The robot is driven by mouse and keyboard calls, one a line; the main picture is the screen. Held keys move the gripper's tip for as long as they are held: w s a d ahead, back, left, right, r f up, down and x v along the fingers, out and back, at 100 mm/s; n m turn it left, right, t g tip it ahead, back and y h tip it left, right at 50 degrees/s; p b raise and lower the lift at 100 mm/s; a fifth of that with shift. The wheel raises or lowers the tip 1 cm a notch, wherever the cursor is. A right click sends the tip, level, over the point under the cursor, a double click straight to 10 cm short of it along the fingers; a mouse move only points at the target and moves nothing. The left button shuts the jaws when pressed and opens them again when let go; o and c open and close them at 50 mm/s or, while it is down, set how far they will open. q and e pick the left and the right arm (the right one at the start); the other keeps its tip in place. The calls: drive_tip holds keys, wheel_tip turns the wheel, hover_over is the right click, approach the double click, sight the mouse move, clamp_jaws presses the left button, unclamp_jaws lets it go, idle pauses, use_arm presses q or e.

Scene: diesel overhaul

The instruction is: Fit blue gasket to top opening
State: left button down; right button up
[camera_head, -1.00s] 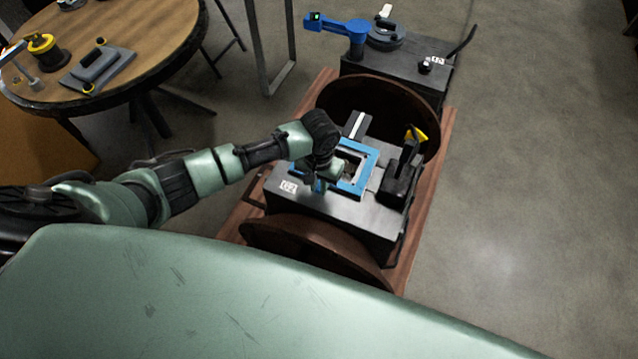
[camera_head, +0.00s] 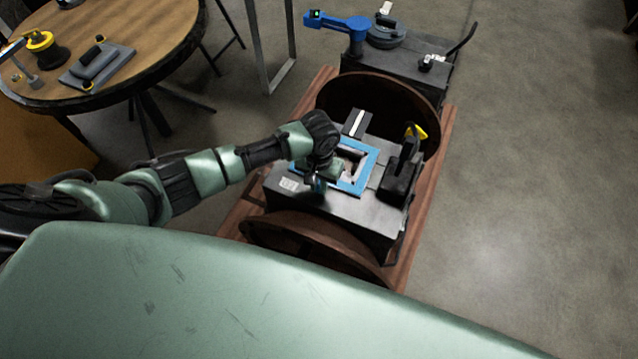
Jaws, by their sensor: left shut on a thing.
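The blue gasket (camera_head: 366,163) is a square frame at the top of the dark engine block (camera_head: 330,205). It lies around the top opening (camera_head: 352,160), whose inside shows through the frame. I cannot tell whether it rests flat on the block or is held just above it. My left gripper (camera_head: 318,182) is shut on the gasket's left side, and the wrist hides that part of the frame. My right gripper is not in view.
A black fixture with a yellow part (camera_head: 402,175) stands right of the gasket. Rusty wheels (camera_head: 315,247) flank the block on a wooden base (camera_head: 433,190). A second block (camera_head: 440,80) with a blue tool (camera_head: 345,28) is behind. A round table (camera_head: 150,30) holds parts.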

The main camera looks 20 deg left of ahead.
use_arm(q)
drive_tip(key=shift+s+f, duration=0.1)
drive_tip(key=c, duration=1.3)
unclamp_jaws()
drive_tip(key=shift+r, duration=3.95)
